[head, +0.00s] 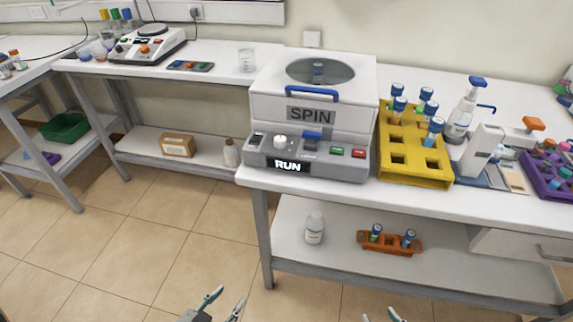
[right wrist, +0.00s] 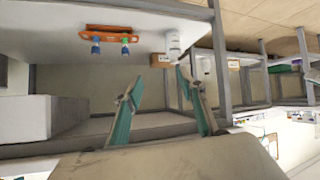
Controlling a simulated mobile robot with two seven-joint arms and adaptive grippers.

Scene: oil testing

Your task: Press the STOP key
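The white and grey centrifuge (head: 314,105), marked SPIN, stands on the bench with its round-windowed lid down. Its front panel has a lit display (head: 288,166) reading RUN, a white knob (head: 280,141), a green key (head: 337,151) and a red key (head: 359,153) at the right end. The key lettering is too small to read. My left gripper (head: 226,301) is open and empty at the bottom edge, well below and left of the panel. My right gripper (head: 380,315) barely shows at the bottom edge; the right wrist view shows its fingers (right wrist: 158,78) apart and empty.
A yellow rack (head: 417,179) with capped tubes stands close to the panel's right side. A pump bottle (head: 463,115) is beyond it. The lower shelf holds a white bottle (head: 315,229) and an orange tube rack (head: 389,246). Floor in front of the bench's left end is clear.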

